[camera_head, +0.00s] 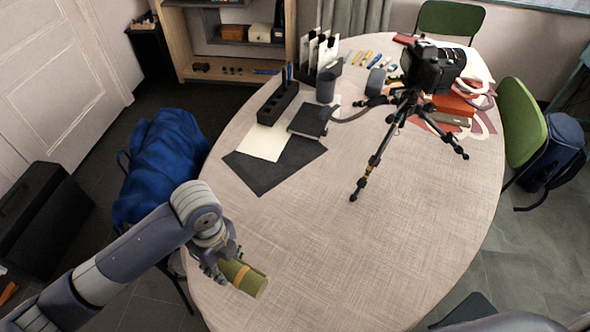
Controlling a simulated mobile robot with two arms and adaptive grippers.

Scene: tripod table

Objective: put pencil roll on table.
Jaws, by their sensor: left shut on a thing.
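The pencil roll (246,280) is a rolled olive-green bundle with an orange band. My left gripper (228,268) is shut on its left end. The roll lies over the near left part of the oval table (330,250), tilted down to the right. I cannot tell whether it touches the tabletop. My right gripper is not in view.
A camera (432,68) on a black tripod (375,160) stands on the table. The near middle is clear.

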